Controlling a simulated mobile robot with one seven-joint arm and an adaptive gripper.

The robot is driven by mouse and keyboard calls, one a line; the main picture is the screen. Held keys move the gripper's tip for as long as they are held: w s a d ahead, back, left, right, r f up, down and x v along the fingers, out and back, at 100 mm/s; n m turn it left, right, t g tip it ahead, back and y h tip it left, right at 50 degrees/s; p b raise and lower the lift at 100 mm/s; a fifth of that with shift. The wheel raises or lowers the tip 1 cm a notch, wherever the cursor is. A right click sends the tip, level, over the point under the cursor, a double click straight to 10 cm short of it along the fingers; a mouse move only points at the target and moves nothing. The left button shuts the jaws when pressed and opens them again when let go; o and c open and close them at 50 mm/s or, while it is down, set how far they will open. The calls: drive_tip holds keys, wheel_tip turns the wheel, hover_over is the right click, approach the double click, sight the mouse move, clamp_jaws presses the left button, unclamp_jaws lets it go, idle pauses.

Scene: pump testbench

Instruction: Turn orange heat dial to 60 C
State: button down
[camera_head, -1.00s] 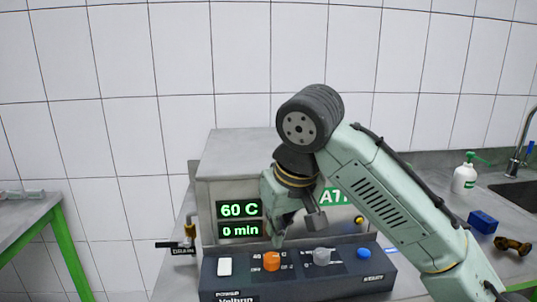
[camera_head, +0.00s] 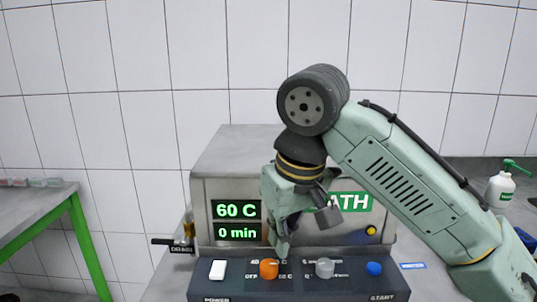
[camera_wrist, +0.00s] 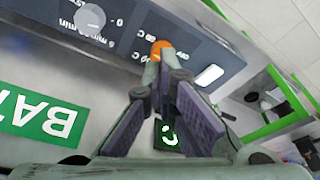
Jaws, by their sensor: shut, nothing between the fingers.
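The orange heat dial (camera_head: 268,268) sits on the dark control panel, between the white power switch and a grey dial. It also shows in the wrist view (camera_wrist: 161,46), just beyond my fingertips. The green display (camera_head: 238,210) reads 60 C above 0 min. My gripper (camera_head: 282,252) is shut and empty, pointing down, its tips just behind and slightly right of the orange dial. In the wrist view my fingertips (camera_wrist: 152,68) are close to the dial; I cannot tell whether they touch it. The dial's pointer is too small to read.
The panel also holds a white power switch (camera_head: 217,270), a grey dial (camera_head: 324,268) and a blue start button (camera_head: 374,269). A drain valve (camera_head: 180,243) sticks out left of the bath. A white bottle (camera_head: 500,188) stands at right. A green-legged table (camera_head: 50,210) is at left.

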drive_tip(key=b+x, duration=0.3)
drive_tip(key=s+b+x, duration=0.1)
drive_tip(key=b, duration=0.1)
drive_tip(key=shift+w+d+f, duration=0.1)
drive_tip(key=shift+d+f, duration=0.15)
drive_tip(key=shift+f, duration=0.15)
drive_tip(key=shift+s+x, duration=0.2)
drive_tip(key=shift+x, duration=0.8)
drive_tip(key=shift+f, duration=0.15)
drive_tip(key=shift+s+a+p, duration=0.1)
drive_tip(key=shift+a+p, duration=0.15)
drive_tip(key=shift+p, duration=2.4)
drive_tip(key=shift+s+d, duration=0.1)
drive_tip(key=shift+s, duration=0.05)
drive_tip(key=shift+s+d+p, duration=0.1)
drive_tip(key=shift+s+p, duration=0.1)
drive_tip(key=shift+p, duration=0.15)
drive_tip(key=w+p+v, duration=0.1)
drive_tip(key=p+v, duration=0.4)
drive_tip(key=v, duration=0.1)
drive_tip(key=shift+w+a+r+p, duration=0.15)
drive_tip(key=shift+a+r+p, duration=0.05)
drive_tip(key=shift+a+p, duration=0.2)
